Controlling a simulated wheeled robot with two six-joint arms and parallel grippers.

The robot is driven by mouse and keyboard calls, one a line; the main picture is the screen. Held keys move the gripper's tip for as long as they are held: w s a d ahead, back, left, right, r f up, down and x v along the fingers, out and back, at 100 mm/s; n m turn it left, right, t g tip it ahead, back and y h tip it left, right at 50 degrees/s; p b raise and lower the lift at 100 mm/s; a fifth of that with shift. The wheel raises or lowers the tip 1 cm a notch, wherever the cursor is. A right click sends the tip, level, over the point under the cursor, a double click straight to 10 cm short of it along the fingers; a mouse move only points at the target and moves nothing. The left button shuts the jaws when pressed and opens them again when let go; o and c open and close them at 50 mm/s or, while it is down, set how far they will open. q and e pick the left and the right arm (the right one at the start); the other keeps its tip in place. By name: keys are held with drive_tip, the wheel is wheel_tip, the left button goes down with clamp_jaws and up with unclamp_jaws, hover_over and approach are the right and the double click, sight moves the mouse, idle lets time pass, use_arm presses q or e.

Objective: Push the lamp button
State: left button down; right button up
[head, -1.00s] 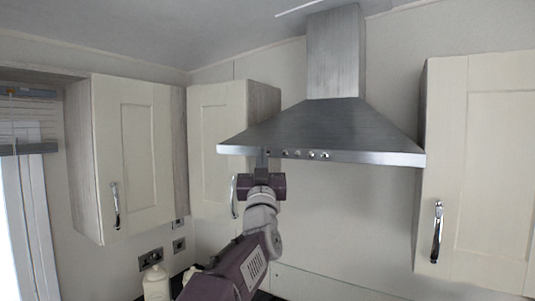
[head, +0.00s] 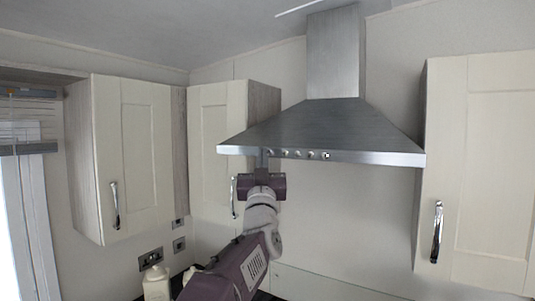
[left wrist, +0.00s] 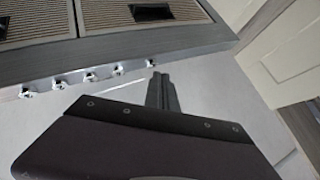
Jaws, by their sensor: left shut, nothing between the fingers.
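The range hood (head: 320,130) carries a row of several small round metal buttons (head: 311,155) on its front edge. No label shows which is the lamp button. My left gripper (head: 263,157) points up at the front edge, left of the row, with its fingers together and empty. In the left wrist view the shut fingers (left wrist: 160,82) end just below the rightmost button there (left wrist: 150,63). I cannot tell whether they touch it. The other buttons (left wrist: 90,76) run off to the left in that view. My right gripper is not in view.
Cream wall cabinets stand left (head: 135,155), behind my left arm (head: 215,130) and right (head: 485,170) of the hood. The wall below the hood is clear. A white bottle (head: 156,284) stands low at the left. Filter grilles (left wrist: 35,20) show under the hood.

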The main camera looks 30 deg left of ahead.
use_arm(q)
drive_tip(key=shift+w, duration=0.4)
drive_tip(key=shift+s, duration=0.45)
drive_tip(key=s+b, duration=0.4)
drive_tip(key=s, duration=0.2)
drive_tip(key=shift+a+b, duration=0.25)
drive_tip(key=shift+b, duration=0.15)
